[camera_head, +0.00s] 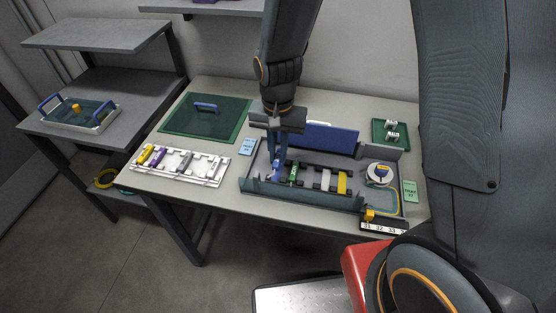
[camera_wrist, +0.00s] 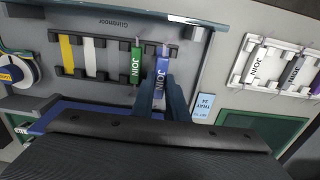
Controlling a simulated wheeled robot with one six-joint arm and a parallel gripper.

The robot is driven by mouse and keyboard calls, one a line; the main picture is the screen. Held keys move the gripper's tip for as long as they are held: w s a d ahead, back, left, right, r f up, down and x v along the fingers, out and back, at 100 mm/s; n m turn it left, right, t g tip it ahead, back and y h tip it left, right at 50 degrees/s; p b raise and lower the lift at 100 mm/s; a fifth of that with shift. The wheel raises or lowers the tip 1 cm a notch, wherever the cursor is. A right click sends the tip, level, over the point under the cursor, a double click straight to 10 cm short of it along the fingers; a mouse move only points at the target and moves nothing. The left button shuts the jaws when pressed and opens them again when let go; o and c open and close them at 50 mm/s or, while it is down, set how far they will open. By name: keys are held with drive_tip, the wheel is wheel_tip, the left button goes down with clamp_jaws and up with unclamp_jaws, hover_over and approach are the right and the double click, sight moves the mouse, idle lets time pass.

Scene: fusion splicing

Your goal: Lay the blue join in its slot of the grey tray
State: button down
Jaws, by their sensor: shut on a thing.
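My gripper (camera_head: 277,160) points down over the left end of the grey tray (camera_head: 300,196). It is shut on the blue join (camera_head: 276,172), whose lower part shows below the fingers. In the wrist view my gripper (camera_wrist: 160,92) has one finger on each side of the blue join (camera_wrist: 162,67). The blue join lies beside the green join (camera_wrist: 137,65), roughly parallel to it, at the end position of the dark slotted holders (camera_wrist: 110,43). The fingers hide its near end, and I cannot tell whether it rests fully in the slot.
The tray also holds a white join (camera_head: 325,180), a yellow join (camera_head: 342,183) and a fibre reel (camera_head: 379,174). A white rack (camera_head: 190,178) with several joins lies to the left. A green mat (camera_head: 180,118) and a small green tray (camera_head: 378,133) lie behind.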

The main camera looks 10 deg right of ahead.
sight(278, 157)
drive_tip(key=shift+f+p, duration=0.35)
drive_tip(key=shift+f, duration=1.65)
drive_tip(key=shift+f, duration=0.15)
drive_tip(key=c, duration=1.7)
unclamp_jaws()
drive_tip(key=shift+c, duration=0.2)
wheel_tip(278, 157, up, 11)
drive_tip(key=shift+r+b, duration=0.2)
drive_tip(key=shift+b, duration=0.9)
drive_tip(key=shift+r, duration=0.25)
drive_tip(key=shift+s+d+r, duration=0.1)
drive_tip(key=shift+d+r, duration=0.1)
drive_tip(key=shift+d, duration=0.05)
drive_tip(key=s+d+n, duration=0.2)
drive_tip(key=s+d, duration=0.1)
drive_tip(key=d, duration=0.3)
drive_tip(key=s+d+n+t, duration=0.1)
drive_tip(key=s+d+n, duration=0.1)
drive_tip(key=s+d, duration=0.2)
drive_tip(key=shift+s+d+r, duration=0.25)
drive_tip(key=shift+d+r, duration=0.1)
drive_tip(key=shift+d, duration=0.8)
